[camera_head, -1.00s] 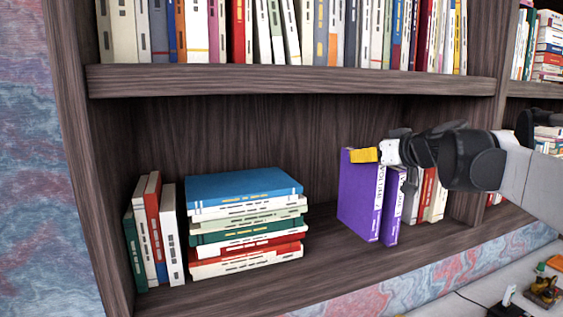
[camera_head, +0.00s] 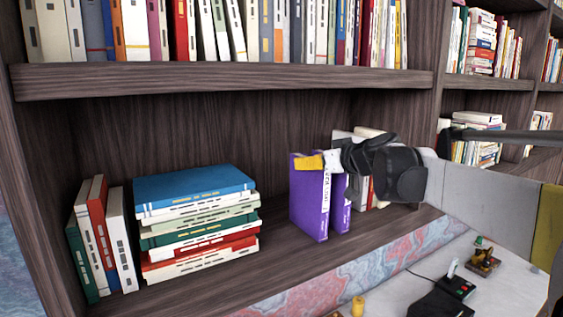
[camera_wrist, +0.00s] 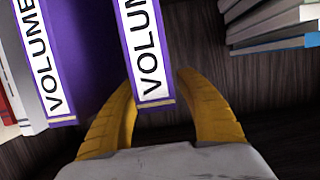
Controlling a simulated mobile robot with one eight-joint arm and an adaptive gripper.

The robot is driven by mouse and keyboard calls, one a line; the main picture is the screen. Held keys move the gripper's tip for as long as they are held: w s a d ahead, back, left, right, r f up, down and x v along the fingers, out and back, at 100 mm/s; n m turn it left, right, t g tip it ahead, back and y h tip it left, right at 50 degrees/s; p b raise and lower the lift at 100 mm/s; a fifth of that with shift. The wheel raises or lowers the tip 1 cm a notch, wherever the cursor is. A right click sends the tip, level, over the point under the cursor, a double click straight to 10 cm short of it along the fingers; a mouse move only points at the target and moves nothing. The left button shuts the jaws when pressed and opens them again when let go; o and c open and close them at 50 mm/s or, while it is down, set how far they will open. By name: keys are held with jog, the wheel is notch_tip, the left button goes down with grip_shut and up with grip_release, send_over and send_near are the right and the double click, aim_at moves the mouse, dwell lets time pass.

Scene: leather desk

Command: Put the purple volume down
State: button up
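Two purple volumes stand upright side by side on the lower shelf. The left purple volume (camera_head: 309,199) is at my yellow fingertips (camera_head: 310,163) in the head view. The other purple volume (camera_head: 340,204) is just to its right. In the wrist view, one purple volume (camera_wrist: 148,52) lies between the two yellow fingers of my gripper (camera_wrist: 158,82), with a narrow gap beside the right finger. The gripper looks slightly open around it. The other purple volume (camera_wrist: 47,62) is to the left in that view. The far finger's contact is hidden in the head view.
A flat stack of books topped by a blue one (camera_head: 193,185) lies left on the shelf (camera_head: 262,268). Several upright books (camera_head: 100,235) stand at far left, and pale books (camera_head: 357,190) stand behind my gripper. The upper shelf board (camera_head: 230,80) is overhead. Bare shelf separates stack and volumes.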

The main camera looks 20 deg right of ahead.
jog(key=shift+r, duration=0.25)
jog(key=b+v, duration=0.2)
jog(key=v, duration=1)
jog(key=s+a+f+g, duration=0.3)
jog(key=s+a+f, duration=0.2)
jog(key=a+f, duration=0.35)
jog(key=s+a+f+g, duration=0.2)
jog(key=s+a+f, duration=0.45)
jog(key=f, duration=0.35)
jog(key=s+a+f+m+g+h, duration=0.1)
jog(key=s+f+m+g+h, duration=0.1)
jog(key=s+f, duration=0.7)
notch_tip(320, 180, down, 4)
jog(key=shift+s+a+f+h, duration=0.1)
jog(key=shift+s+a+h, duration=0.1)
jog(key=shift+s+h, duration=0.25)
